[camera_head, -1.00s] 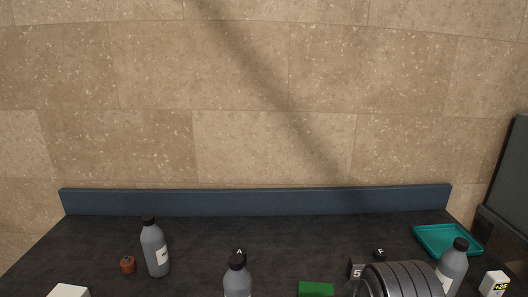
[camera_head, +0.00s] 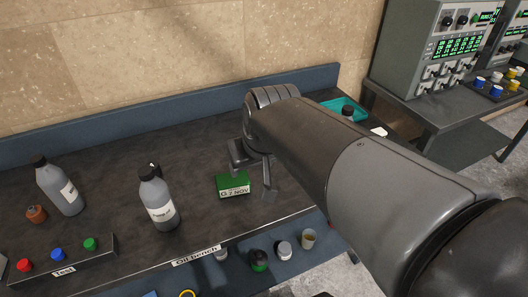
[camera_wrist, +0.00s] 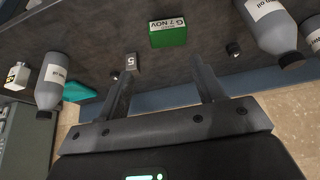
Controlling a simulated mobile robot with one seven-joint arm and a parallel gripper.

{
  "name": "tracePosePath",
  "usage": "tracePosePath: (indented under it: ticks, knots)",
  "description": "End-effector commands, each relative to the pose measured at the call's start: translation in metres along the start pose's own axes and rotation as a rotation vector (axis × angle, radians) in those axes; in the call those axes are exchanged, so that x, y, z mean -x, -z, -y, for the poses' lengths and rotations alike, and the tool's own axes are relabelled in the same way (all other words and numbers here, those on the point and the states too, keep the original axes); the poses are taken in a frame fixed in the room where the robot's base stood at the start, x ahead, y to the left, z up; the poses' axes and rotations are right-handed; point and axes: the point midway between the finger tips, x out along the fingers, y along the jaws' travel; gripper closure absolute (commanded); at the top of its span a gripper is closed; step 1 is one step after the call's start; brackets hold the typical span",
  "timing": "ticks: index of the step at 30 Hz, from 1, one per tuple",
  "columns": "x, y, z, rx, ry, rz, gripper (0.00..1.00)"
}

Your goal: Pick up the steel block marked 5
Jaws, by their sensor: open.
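The steel block marked 5 (camera_wrist: 132,63) is a small grey block on the dark bench in the wrist view. It shows at the tip of the left-hand finger, partly behind it; I cannot tell whether they touch. My gripper (camera_wrist: 163,75) is open and nothing is between its fingers. I cannot make out the block there; my gripper and arm cover that area.
The green box (camera_head: 233,184) sits close in front of my gripper. Grey bottles (camera_head: 157,200) stand to the left, with a rack of coloured caps (camera_head: 62,268). A teal tray (camera_head: 345,108) lies beyond my arm.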

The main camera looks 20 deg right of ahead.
Motion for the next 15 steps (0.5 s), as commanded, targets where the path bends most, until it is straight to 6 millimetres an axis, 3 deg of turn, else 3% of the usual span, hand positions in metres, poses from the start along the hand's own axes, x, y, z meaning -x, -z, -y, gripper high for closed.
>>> tracePosePath:
  ticks: [6, 15]
  knots:
    - [-0.042, 0.053, -0.030, -0.020, -0.007, 0.031, 0.38]
    - [-0.114, 0.108, -0.086, -0.049, -0.020, 0.059, 0.38]
